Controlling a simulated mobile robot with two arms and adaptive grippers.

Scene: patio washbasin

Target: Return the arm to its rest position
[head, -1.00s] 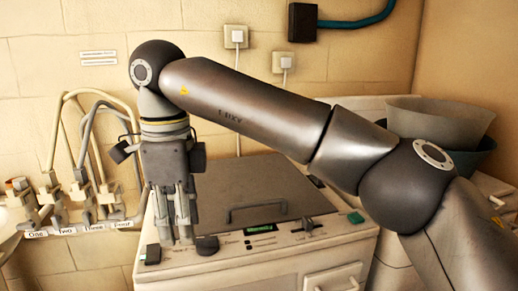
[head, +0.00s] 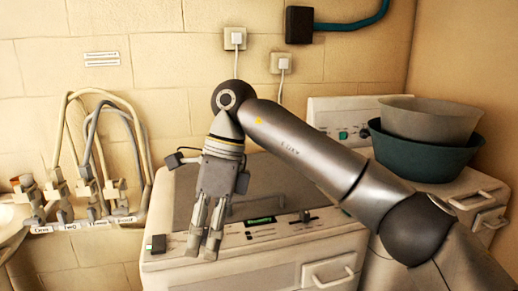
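My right arm reaches in from the lower right and bends down at the wrist. My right gripper (head: 203,248) hangs over the front left part of the white machine's top. Its two fingers point down with a narrow gap between them, and nothing shows in it. It looks open. It hides part of the control strip behind it. My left gripper is not in view.
The white machine (head: 258,277) has a grey lid (head: 285,196), a black knob (head: 157,243) and a drawer handle. Hoses and labelled taps (head: 95,200) stand at left. A grey basin (head: 425,118) sits in a teal basin (head: 425,155) on another machine at right.

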